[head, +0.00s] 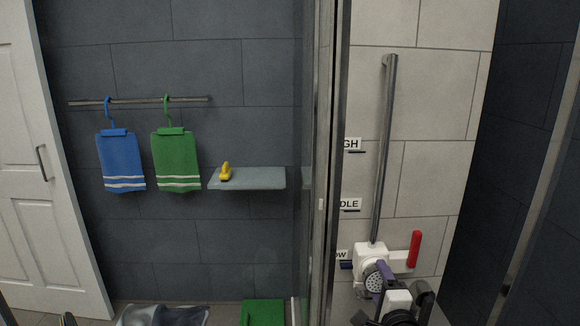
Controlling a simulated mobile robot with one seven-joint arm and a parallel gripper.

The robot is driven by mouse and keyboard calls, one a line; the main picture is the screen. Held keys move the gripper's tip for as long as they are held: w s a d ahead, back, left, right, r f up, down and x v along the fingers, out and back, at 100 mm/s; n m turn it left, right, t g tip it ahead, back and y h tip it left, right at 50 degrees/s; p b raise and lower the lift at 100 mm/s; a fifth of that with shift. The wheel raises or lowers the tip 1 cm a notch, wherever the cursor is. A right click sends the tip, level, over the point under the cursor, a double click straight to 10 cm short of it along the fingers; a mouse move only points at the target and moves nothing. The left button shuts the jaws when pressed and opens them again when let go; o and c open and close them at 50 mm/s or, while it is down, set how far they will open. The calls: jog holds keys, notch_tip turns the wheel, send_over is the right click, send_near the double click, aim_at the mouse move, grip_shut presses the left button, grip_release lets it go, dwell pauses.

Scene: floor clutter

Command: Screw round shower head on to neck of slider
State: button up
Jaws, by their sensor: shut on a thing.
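The slider (364,252) is a white block low on a slanted grey rail (387,150), with a red lever (414,249) on its right. The round shower head (373,282) has a white rim and a grey dotted face turned towards me. It overlaps the lower front of the slider. My gripper (383,280) is at the shower head's right edge, shut on it, with a purple finger part showing beside it. The slider's neck is hidden behind the head and gripper, so I cannot tell whether head and neck touch.
A metal-framed glass edge (327,160) stands left of the rail. Wall labels mark heights. Left of the frame are a shelf (247,179) with a yellow item (225,172), blue (121,162) and green (176,162) towels, and a white door (40,160). Grey and green items lie low down.

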jog(key=shift+w+a+r+p, duration=0.1)
jog(key=shift+r+p, duration=0.15)
jog(key=shift+p, duration=0.1)
jog(key=shift+r+m+p, duration=0.15)
jog(key=shift+m+p, duration=1.45)
jog(key=shift+w+m+p, duration=0.1)
jog(key=shift+m+p, duration=1.3)
jog(key=shift+p, duration=0.2)
jog(key=shift+a+m+p, duration=0.1)
jog(key=shift+m+p, duration=1.7)
jog(key=shift+p, duration=0.5)
jog(key=shift+m, duration=1.2)
